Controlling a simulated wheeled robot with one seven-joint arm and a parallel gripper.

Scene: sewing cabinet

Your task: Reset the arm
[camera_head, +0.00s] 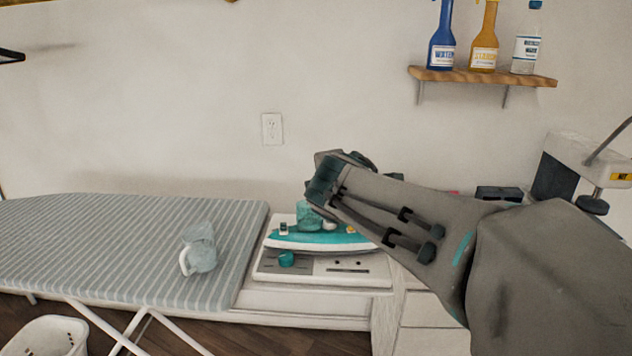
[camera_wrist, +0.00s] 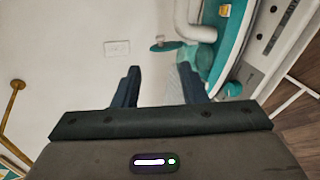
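My gripper (camera_wrist: 159,72) is open in the wrist view, its two dark fingers apart with nothing held between them. In the head view my arm reaches in from the right, and its dark end (camera_head: 322,181) is raised above a teal and white iron on its base (camera_head: 325,240). The iron is partly hidden behind my arm. In the wrist view the teal and white iron (camera_wrist: 200,32) shows beyond and to the right of the fingers. I cannot tell the exact gap between gripper and iron.
A clear pitcher (camera_head: 199,249) stands on the striped ironing board (camera_head: 110,235) at left. A wooden shelf (camera_head: 485,76) with several bottles hangs at upper right. A sewing machine (camera_head: 590,165) stands at far right. A white basket (camera_head: 48,338) is at lower left.

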